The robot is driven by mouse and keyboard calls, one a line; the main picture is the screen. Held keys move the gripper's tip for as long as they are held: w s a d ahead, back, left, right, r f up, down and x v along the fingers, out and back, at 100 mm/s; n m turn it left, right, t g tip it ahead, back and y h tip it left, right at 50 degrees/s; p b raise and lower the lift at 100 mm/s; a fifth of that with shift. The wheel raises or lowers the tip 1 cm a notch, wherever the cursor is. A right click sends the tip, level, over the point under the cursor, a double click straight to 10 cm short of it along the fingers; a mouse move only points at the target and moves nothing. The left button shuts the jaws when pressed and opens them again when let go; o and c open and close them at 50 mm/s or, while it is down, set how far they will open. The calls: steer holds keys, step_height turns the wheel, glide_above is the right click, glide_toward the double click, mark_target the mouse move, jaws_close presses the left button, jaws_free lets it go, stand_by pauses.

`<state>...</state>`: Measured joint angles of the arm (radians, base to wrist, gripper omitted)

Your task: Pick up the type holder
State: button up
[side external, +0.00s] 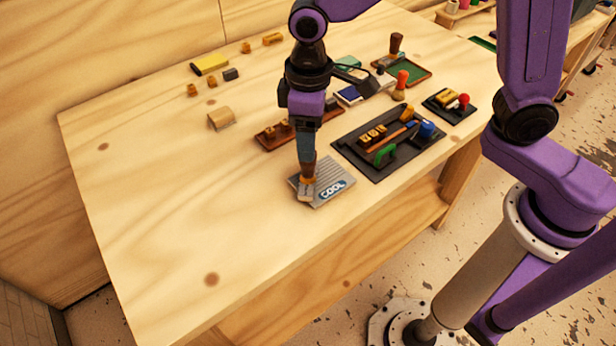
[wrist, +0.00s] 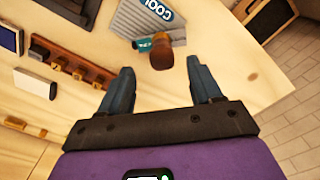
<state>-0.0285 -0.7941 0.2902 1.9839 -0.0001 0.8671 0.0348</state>
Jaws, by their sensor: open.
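The type holder looks to be the small upright tool with a brown handle (side external: 308,171) and a pale metal foot, standing on the near left part of a grey ribbed plate (side external: 338,184) marked "COOL". In the wrist view the rounded brown handle end (wrist: 161,53) shows just ahead of and between my fingertips, with a teal part beside it. My gripper (side external: 306,156) points down over the handle. The wrist view shows its two fingers (wrist: 160,68) apart, with nothing held between them. The side view hides the gap between fingers and handle.
A black tray (side external: 382,168) with letter blocks and a green-handled tool lies right of the plate. A brown wooden rack (side external: 272,138) stands behind my gripper. A wooden block (side external: 221,118) lies farther left. The table's front left is clear.

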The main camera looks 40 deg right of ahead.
mark_target(308, 169)
steer(key=shift+a+f, duration=0.15)
steer(key=shift+f, duration=2.6)
jaws_close()
